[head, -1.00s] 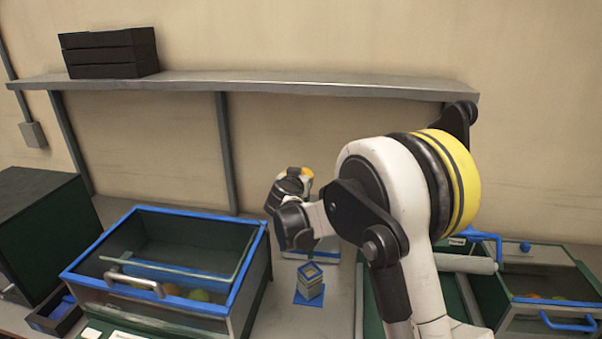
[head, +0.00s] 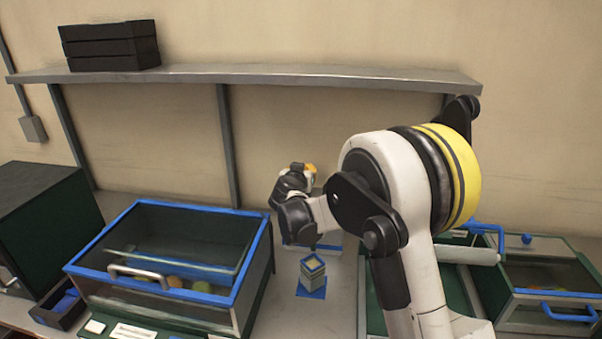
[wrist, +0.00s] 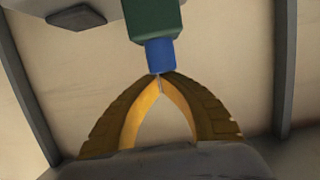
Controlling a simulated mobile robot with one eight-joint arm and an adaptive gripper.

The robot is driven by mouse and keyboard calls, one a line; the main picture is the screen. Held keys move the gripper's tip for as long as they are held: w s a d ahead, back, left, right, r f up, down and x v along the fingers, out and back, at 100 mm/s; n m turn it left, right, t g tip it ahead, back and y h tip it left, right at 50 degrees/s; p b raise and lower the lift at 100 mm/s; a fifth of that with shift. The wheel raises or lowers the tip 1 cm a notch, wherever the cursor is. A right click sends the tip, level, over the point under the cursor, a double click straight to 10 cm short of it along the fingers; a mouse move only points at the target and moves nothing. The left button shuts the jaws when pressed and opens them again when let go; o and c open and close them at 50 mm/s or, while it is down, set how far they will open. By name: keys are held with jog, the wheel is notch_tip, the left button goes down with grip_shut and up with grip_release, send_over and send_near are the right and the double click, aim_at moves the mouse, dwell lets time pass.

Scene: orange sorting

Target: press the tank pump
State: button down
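My gripper's yellow fingers (wrist: 158,80) meet at their tips in the wrist view, with nothing visible between them. A blue piece (wrist: 160,55) under a green body (wrist: 153,18) is directly beyond the tips; I cannot tell if they touch. In the head view my gripper (head: 309,167) is mostly hidden behind my wrist, with a bit of orange showing above the back of the bench. A blue-rimmed glass tank (head: 262,235) with several fruits inside stands on the left. I cannot tell for sure which part is the pump.
A small beige-and-blue block (head: 313,268) stands on a blue pad (head: 312,293). A shelf (head: 270,77) crosses the wall above, bearing black trays (head: 110,46). A dark green cabinet (head: 40,225) is far left.

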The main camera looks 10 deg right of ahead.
jog(key=r+p+v, duration=0.1)
jog(key=p+v, duration=0.1)
jog(key=v, duration=0.8)
jog(key=shift+r, duration=0.2)
jog(key=shift+a, duration=0.1)
dwell(0.8)
jog(key=s+d+n+g+y+b, duration=0.1)
jog(key=s+d+g, duration=0.15)
jog(key=s, duration=0.75)
jog(key=s+d+g+b, duration=0.2)
jog(key=s+d, duration=0.2)
jog(key=s, duration=0.5)
jog(key=s+a+f+n+g+y+b, duration=0.1)
jog(key=s+a+f+y, duration=0.1)
jog(key=s, duration=0.8)
jog(key=s+a+f+n+g+y, duration=0.1)
jog(key=s+a+f+n+y, duration=0.1)
jog(key=s+f, duration=0.3)
jog(key=s, duration=0.4)
jog(key=shift+s+a+f+y+b, duration=0.2)
jog(key=shift+s+a+y+b, duration=0.1)
jog(key=shift+s+a+b, duration=0.1)
